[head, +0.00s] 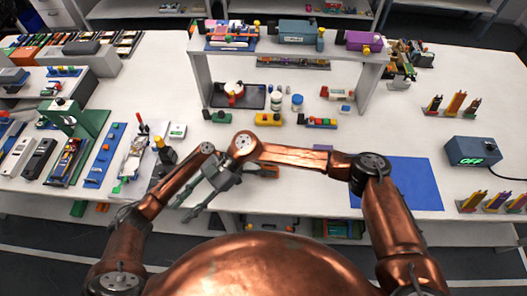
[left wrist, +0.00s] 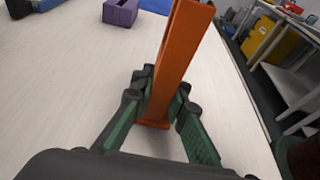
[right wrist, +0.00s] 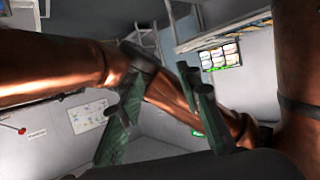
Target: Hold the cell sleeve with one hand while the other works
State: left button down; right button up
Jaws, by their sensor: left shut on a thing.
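The cell sleeve (left wrist: 176,55) is a long orange channel. In the left wrist view it stands between the green-padded fingers of my left gripper (left wrist: 160,105), which is shut on it. In the head view only a small orange part of the sleeve (head: 268,171) shows; my right forearm hides much of my left gripper (head: 250,168). My right gripper (head: 184,208) is further left, over the front of the table, pointing down and left. Its fingers stand apart with nothing between them; the open fingers also show in the right wrist view (right wrist: 165,95), with a copper arm link behind.
A blue mat (head: 415,185) lies at the right, beside a dark box with a green display (head: 473,151). A purple block (left wrist: 121,12) lies beyond the sleeve. A white shelf (head: 290,60) stands at the back. Tools and trays crowd the left. My arms cross above the table.

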jog(key=w+d+r+m+t+y, duration=0.25)
jog(key=w+r+y, duration=0.25)
jog(key=r+y, duration=0.25)
jog(key=w+d+m+t+y, duration=0.4)
jog(key=w+d+m+t, duration=0.4)
jog(key=t, duration=0.3)
jog(key=w+d+f+m+t+h, duration=0.2)
jog(key=d+f+m+t+h, duration=0.25)
jog(key=d+f, duration=0.4)
jog(key=w+d+f+m+t+h, duration=0.1)
jog(key=d+f+m+t+h, duration=0.3)
jog(key=d, duration=0.7)
jog(key=shift+n+t, duration=0.3)
jog(key=shift+n, duration=0.1)
jog(key=x, duration=0.4)
jog(key=f+x, duration=0.1)
jog(key=x, duration=0.7)
jog(key=shift+w+f, duration=0.1)
jog(key=shift+f, duration=0.3)
jog(key=shift+c, duration=0.3)
grip_shut()
